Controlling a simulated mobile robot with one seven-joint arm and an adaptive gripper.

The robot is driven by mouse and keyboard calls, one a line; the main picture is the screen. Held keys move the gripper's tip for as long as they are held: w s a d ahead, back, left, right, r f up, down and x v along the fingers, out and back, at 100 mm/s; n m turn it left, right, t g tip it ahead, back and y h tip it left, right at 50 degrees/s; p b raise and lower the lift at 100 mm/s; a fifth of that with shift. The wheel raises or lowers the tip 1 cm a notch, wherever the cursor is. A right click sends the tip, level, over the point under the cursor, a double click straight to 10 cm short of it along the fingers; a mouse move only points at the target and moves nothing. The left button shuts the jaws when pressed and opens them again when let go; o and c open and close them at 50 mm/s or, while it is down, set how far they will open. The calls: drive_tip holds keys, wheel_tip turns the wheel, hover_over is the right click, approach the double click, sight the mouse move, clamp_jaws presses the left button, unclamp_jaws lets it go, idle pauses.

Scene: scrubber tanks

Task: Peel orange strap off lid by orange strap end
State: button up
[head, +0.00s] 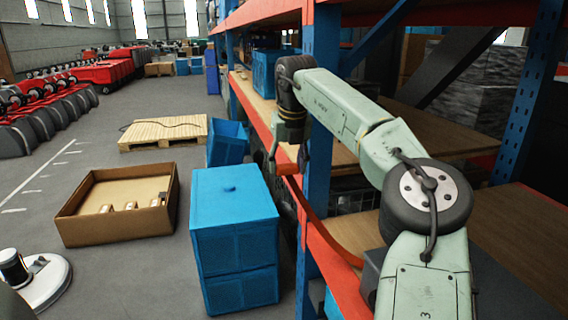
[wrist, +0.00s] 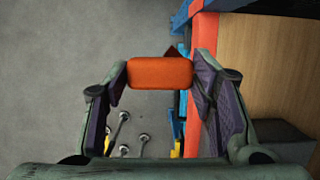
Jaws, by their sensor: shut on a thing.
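My gripper (head: 290,150) is raised beside the shelf upright, above and to the right of the stacked blue crates. In the wrist view, my gripper (wrist: 160,76) is shut on the orange strap end (wrist: 160,71), a thick block between the two fingers. In the head view, the orange strap (head: 325,235) runs from the gripper down to the right in a curve, past the upright.
Orange-edged shelving (head: 335,258) with blue posts (head: 320,100) stands close on the right. An open cardboard box (head: 70,225) sits on the floor at left. A wooden pallet (head: 163,132) and a tilted blue crate (head: 227,142) are behind. Grey floor between them is clear.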

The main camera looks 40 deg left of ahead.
drive_tip(key=w+d, duration=1.5)
drive_tip(key=d, duration=0.1)
drive_tip(key=shift+d, duration=0.4)
idle(1.4)
idle(0.4)
drive_tip(key=shift+f+b, duration=6.15)
drive_tip(key=shift+f, duration=6.1)
